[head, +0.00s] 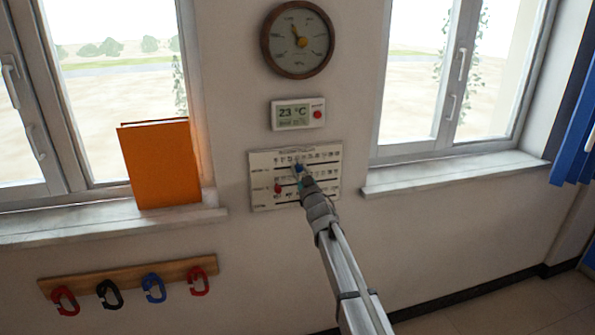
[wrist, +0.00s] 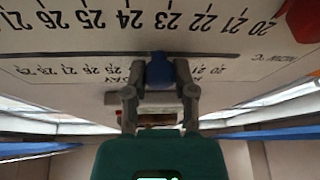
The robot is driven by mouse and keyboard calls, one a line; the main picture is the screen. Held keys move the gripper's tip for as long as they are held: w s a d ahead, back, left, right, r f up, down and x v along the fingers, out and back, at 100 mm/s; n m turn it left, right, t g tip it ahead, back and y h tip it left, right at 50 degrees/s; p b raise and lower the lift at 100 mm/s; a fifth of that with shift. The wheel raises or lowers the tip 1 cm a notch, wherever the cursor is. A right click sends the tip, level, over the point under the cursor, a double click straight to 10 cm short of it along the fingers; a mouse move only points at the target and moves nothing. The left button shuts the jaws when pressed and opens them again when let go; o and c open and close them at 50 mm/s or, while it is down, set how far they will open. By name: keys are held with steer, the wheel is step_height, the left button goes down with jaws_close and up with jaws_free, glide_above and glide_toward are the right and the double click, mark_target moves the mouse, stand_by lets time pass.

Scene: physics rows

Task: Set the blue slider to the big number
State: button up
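The white slider panel (head: 262,168) hangs on the wall between two windows, with rows of printed numbers and dark slots. The blue slider (head: 298,168) is on the upper slot and the red slider (head: 278,188) is lower and further left. My gripper (head: 301,174) is at the blue slider. In the upside-down wrist view its two fingers are closed on either side of the blue slider (wrist: 160,72), which hides the number right behind it. The red slider (wrist: 304,20) shows at the upper right there. The display (head: 298,114) above the panel reads 23 °C in big digits.
A round dial (head: 298,40) hangs above the display. An orange book (head: 160,163) stands on the left windowsill (head: 110,224). A wooden rack (head: 130,278) with several coloured hooks is at the lower left. The wall right of the panel is clear.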

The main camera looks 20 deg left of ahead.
steer(key=o, duration=0.4)
steer(key=shift+s, duration=0.1)
steer(key=shift+r, duration=0.1)
